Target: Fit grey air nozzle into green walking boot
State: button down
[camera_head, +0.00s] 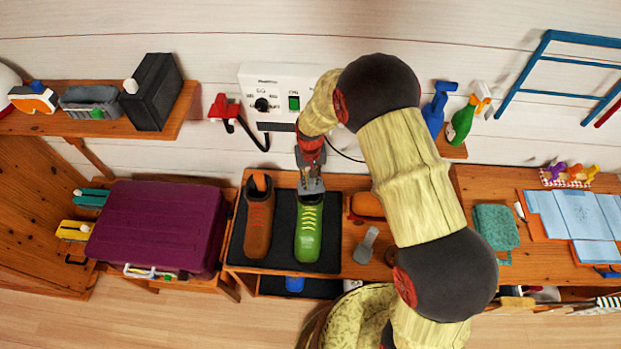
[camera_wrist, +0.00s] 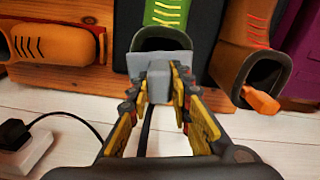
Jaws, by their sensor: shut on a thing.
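The green walking boot (camera_head: 308,236) with yellow laces stands on a black mat, its opening toward the wall. In the wrist view the boot (camera_wrist: 166,14) is at the top, its dark opening facing me. My gripper (camera_head: 311,176) is at the boot's opening end. In the wrist view my gripper (camera_wrist: 158,92) is shut on the grey air nozzle (camera_wrist: 159,88), with a finger on each side. The nozzle overlaps the near rim of the opening in the picture; I cannot tell whether any of it is inside. In the head view the nozzle is partly hidden by the fingers.
A brown boot (camera_head: 259,228) stands left of the green one, with an orange nozzle (camera_wrist: 260,100) in its opening. A white control box (camera_head: 285,92) is on the wall behind. A grey tool (camera_head: 366,246) and an orange-brown object (camera_head: 367,205) lie to the right. A purple case (camera_head: 157,226) is left.

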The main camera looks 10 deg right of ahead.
jog(key=shift+f+b, duration=0.5)
jog(key=shift+f, duration=0.5)
jog(key=c, duration=1.6)
grip_release()
jog(key=shift+c, duration=0.2)
jog(key=shift+o, duration=0.5)
notch_tip(320, 180, up, 12)
jog(key=shift+r, duration=0.1)
